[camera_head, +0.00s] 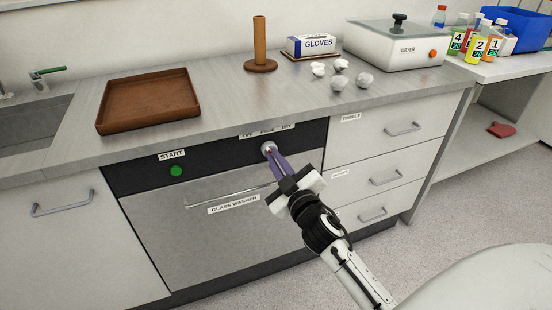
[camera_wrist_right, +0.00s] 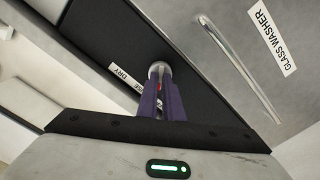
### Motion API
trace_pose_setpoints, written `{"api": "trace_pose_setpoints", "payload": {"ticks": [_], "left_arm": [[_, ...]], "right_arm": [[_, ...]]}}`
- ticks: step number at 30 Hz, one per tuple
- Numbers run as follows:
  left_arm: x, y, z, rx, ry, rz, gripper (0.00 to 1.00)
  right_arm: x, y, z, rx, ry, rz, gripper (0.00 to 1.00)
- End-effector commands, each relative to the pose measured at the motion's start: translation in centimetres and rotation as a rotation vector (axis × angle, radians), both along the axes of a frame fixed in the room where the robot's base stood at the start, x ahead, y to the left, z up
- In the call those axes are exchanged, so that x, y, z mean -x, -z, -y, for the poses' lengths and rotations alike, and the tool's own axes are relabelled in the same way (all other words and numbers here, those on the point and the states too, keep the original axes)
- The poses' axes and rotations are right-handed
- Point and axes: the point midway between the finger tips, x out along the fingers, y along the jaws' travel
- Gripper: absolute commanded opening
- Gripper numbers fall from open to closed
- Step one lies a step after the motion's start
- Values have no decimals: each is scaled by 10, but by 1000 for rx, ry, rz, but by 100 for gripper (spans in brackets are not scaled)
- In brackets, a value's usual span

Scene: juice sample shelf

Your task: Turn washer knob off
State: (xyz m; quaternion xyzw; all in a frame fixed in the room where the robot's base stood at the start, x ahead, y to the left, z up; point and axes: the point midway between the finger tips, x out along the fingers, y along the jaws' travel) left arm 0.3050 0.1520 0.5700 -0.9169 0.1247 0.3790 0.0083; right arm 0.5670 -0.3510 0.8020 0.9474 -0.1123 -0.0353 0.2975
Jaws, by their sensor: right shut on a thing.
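The washer knob (camera_head: 268,148) is a small round silver knob on the black panel of the glass washer (camera_head: 210,215). Labels OFF, RINSE and DRY (camera_head: 268,131) sit just above it. My right gripper (camera_head: 272,155) reaches up to the panel, and its purple fingers are shut on the knob. The knob also shows in the right wrist view (camera_wrist_right: 159,70), between the fingertips, with a red mark on it. Which label the knob points to I cannot tell. My left gripper is not in view.
A green START button (camera_head: 176,171) is at the panel's left. The washer's bar handle (camera_head: 230,197) runs below the panel. A brown tray (camera_head: 148,101), glove box (camera_head: 311,45), crumpled white pieces (camera_head: 339,82) and dryer (camera_head: 398,48) are on the counter above.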

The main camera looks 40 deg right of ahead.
Motion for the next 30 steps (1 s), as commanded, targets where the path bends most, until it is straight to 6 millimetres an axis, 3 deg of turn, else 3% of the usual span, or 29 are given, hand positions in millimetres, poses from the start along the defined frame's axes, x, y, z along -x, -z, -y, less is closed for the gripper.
{"api": "trace_pose_setpoints", "payload": {"ticks": [15, 16, 19, 30], "left_arm": [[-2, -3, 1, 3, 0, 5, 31], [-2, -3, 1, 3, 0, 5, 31], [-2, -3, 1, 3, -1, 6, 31], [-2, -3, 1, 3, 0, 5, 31]], "right_arm": [[0, 1, 0, 20, 0, -6, 0], [0, 1, 0, 20, 0, -7, 10], [0, 1, 0, 19, 0, -6, 25], [6, 1, -2, 16, 0, -5, 25]]}}
